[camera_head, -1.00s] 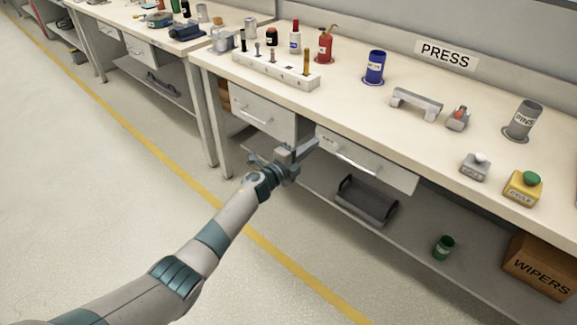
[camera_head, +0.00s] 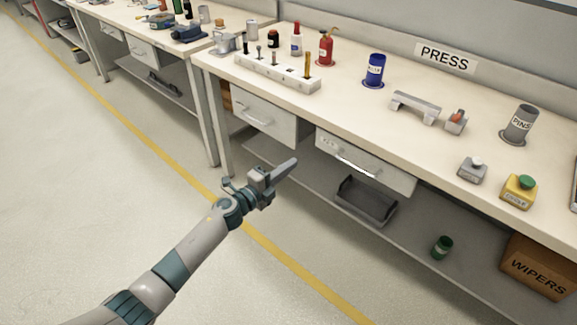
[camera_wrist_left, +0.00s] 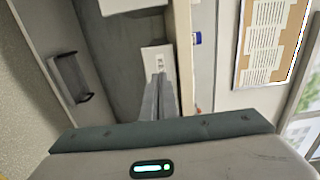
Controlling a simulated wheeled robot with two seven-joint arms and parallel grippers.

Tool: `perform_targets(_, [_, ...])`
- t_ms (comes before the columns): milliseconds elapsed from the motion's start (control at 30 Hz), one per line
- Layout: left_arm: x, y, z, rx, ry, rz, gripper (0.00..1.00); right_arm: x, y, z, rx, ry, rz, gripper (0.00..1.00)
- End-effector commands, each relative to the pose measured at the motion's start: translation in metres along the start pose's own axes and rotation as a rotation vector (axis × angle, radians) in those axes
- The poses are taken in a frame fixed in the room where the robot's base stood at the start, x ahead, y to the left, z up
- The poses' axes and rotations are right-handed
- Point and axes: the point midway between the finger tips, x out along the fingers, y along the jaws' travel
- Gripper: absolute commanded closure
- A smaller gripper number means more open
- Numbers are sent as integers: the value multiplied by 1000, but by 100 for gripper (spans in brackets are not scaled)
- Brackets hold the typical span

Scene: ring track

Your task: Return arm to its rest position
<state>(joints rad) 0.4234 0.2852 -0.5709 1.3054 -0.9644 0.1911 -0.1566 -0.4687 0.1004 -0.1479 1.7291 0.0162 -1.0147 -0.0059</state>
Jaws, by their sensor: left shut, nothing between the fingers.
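My left gripper (camera_head: 284,170) is shut and empty in the head view. It hangs in the air in front of the press bench, below the table top and apart from the drawers. The left wrist view shows its closed fingers (camera_wrist_left: 159,95), pointing towards a drawer front (camera_wrist_left: 157,68). In the head view the right drawer (camera_head: 365,161) stands a little out from the bench, and the left drawer (camera_head: 264,118) is beside it. My right gripper is not in view.
The bench top (camera_head: 330,105) carries a tool block (camera_head: 277,72), a blue cup (camera_head: 375,69), a grey pins cup (camera_head: 519,124) and a green-button box (camera_head: 520,190). A dark tray (camera_head: 366,200) and wipers box (camera_head: 538,266) sit on the lower shelf. The floor (camera_head: 90,190) is clear.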

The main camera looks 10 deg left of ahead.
Motion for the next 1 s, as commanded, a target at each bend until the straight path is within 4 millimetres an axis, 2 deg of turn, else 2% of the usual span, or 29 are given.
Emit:
perform_targets(433, [0,1,0,-2,-1,1,100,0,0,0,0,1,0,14])
perform_targets(567, [-5,9,0,-39,-17,8,100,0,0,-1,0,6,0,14])
perform_targets(667, [-15,26,0,-115,-53,25,100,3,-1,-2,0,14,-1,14])
perform_targets(767, [-35,55,0,-241,-119,55,100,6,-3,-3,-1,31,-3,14])
perform_targets(867, [-65,96,-2,-410,-212,98,100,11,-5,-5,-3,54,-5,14])
perform_targets(1000, [-120,162,-11,-657,-366,172,100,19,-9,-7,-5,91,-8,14])
